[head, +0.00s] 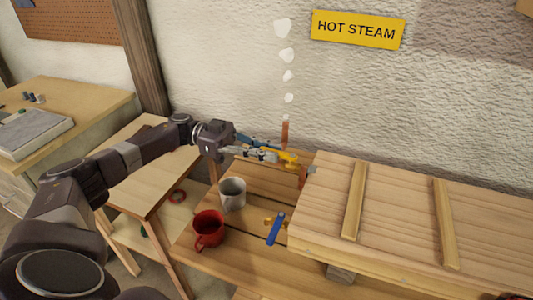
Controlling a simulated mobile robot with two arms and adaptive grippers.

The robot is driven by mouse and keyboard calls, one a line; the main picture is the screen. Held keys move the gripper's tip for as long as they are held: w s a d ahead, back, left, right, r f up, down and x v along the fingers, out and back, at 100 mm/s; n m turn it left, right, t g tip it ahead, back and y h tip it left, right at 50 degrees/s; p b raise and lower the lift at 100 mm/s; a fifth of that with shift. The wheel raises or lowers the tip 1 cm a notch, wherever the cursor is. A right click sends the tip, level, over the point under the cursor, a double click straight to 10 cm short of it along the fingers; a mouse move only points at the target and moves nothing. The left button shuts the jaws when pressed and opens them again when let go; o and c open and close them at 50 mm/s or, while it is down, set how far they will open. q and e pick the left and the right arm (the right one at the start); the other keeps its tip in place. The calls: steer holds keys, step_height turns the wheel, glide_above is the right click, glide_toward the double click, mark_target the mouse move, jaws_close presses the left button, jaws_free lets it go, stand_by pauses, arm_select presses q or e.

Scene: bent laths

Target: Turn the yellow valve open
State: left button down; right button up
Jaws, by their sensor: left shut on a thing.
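The yellow valve (288,158) sits on a copper pipe (285,133) at the back of the bench, next to the left end of a long wooden box. White puffs of steam (287,55) rise in a column above the pipe. My left gripper (276,156) reaches in from the left and is shut on the yellow valve. Its fingers hide part of the valve. My right gripper is not in view.
A red mug (208,230) and a white mug (232,194) stand on the bench below my left gripper. A blue-handled valve (276,229) is at the box's front left. The long wooden box (400,212) fills the right side. A yellow HOT STEAM sign (357,30) hangs on the wall.

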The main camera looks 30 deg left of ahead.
arm_select(q)
steer(key=shift+w+r, duration=0.1)
steer(key=shift+r, duration=0.1)
steer(key=c, duration=1.9)
jaws_free()
steer(key=shift+f, duration=0.1)
steer(key=shift+c, duration=0.2)
steer(key=s+a, duration=0.2)
steer(key=a, duration=0.9)
steer(key=shift+s+a, duration=0.15)
steer(key=shift+a, duration=0.25)
steer(key=shift+s+f, duration=0.1)
